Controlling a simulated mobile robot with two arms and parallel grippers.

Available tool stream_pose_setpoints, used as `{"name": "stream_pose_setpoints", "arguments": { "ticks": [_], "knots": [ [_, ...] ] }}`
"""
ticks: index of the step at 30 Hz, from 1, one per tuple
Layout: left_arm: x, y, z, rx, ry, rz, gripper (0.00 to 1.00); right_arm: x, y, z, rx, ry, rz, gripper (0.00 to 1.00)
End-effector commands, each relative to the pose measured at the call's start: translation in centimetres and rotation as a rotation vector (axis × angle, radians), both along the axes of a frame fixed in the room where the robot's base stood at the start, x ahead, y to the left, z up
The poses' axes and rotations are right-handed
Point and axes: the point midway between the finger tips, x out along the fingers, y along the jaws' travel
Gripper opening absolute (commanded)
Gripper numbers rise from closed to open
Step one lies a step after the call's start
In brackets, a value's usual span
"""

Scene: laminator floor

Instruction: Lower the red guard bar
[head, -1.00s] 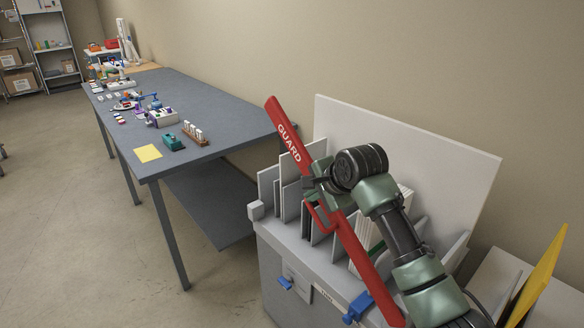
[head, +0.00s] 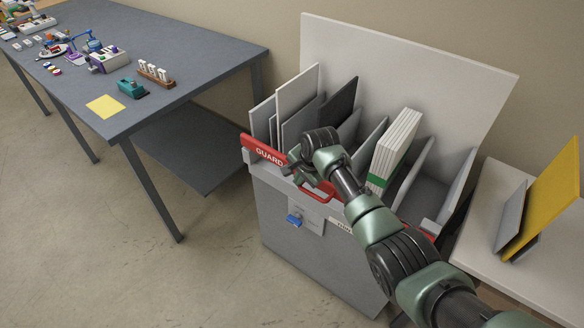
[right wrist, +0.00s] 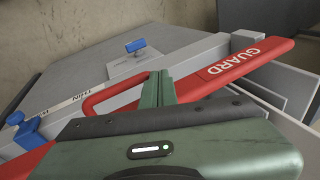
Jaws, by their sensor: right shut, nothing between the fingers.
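The red guard bar (head: 266,154), lettered GUARD, lies low along the front top edge of the grey cabinet (head: 290,242). Its middle and part of its right side are hidden by my right arm. Its red loop handle (head: 318,192) sticks out at the front. My right gripper (head: 300,172) is at the bar near the handle. In the right wrist view its green fingers (right wrist: 158,88) are together, beside the red handle (right wrist: 112,92) and over the bar (right wrist: 225,68), with nothing held. I cannot tell whether the bar fully rests on the cabinet. My left gripper is out of view.
Blue latches show on the cabinet front, one at the left (head: 294,220), another in the right wrist view (right wrist: 28,132). Panels and a white stack (head: 396,142) stand in the cabinet. A grey table (head: 190,60) is at left, a yellow panel (head: 548,200) at right.

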Motion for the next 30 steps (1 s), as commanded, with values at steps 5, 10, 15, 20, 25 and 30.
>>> {"name": "stream_pose_setpoints", "arguments": {
  "ticks": [5, 10, 15, 20, 25, 30],
  "knots": [
    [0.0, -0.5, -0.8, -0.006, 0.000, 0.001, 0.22, -0.2, -0.3, -1.8, 0.000, 0.002, -0.001, 0.00],
    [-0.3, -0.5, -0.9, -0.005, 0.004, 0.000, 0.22, -0.4, -0.3, -2.5, 0.000, 0.008, -0.001, 0.00],
    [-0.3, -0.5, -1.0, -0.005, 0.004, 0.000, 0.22, -0.6, -0.3, -2.7, -0.001, 0.011, 0.000, 0.00],
    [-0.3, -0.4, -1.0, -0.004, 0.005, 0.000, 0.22, -0.6, -0.3, -2.7, 0.000, 0.011, 0.000, 0.00],
    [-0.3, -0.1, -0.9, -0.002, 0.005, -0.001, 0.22, -0.7, -0.3, -2.4, 0.001, 0.010, 0.000, 0.00],
    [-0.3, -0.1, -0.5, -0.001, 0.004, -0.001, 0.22, -1.2, -0.6, -0.8, 0.002, 0.008, 0.001, 0.00]
  ]
}}
